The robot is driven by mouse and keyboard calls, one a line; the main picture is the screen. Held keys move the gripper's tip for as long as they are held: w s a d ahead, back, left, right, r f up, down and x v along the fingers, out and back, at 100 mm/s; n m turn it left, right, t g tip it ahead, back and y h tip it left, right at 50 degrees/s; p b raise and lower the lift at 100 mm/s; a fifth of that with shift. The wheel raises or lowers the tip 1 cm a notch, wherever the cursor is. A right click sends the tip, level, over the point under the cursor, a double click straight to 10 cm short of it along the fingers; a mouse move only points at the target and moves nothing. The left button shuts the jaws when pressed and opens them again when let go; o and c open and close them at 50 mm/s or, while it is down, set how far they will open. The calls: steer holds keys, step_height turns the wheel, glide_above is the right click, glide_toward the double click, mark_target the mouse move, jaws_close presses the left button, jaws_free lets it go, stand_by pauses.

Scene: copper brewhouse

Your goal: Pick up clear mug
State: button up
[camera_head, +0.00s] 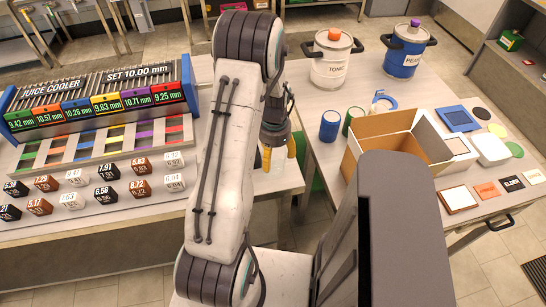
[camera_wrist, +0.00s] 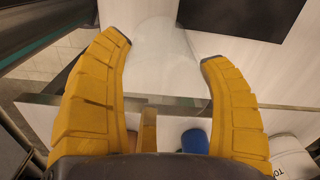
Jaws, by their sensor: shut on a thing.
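The clear mug (camera_wrist: 165,65) shows in the wrist view as a faint see-through shape between the two yellow fingers; its outline is hard to make out. My gripper (camera_wrist: 165,55) has its curved fingers on either side of the mug and is shut on it. In the head view, my gripper (camera_head: 279,155) is mostly hidden behind my arm, with only bits of yellow finger showing near the gap between the two tables. The mug cannot be made out there.
A blue mug (camera_head: 330,126) and a green mug (camera_head: 353,119) stand on the right table, beside an open cardboard box (camera_head: 397,143). A white canister (camera_head: 332,68) and a blue canister (camera_head: 405,60) stand behind. The juice cooler (camera_head: 98,110) and several number cubes fill the left table.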

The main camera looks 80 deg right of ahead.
steer(key=shift+r, duration=0.15)
steer(key=shift+r, duration=0.6)
steer(key=s+r+b, duration=0.2)
steer(key=s+r, duration=0.7)
steer(key=s, duration=0.2)
steer(key=shift+s+r, duration=0.2)
steer(key=shift+s, duration=0.15)
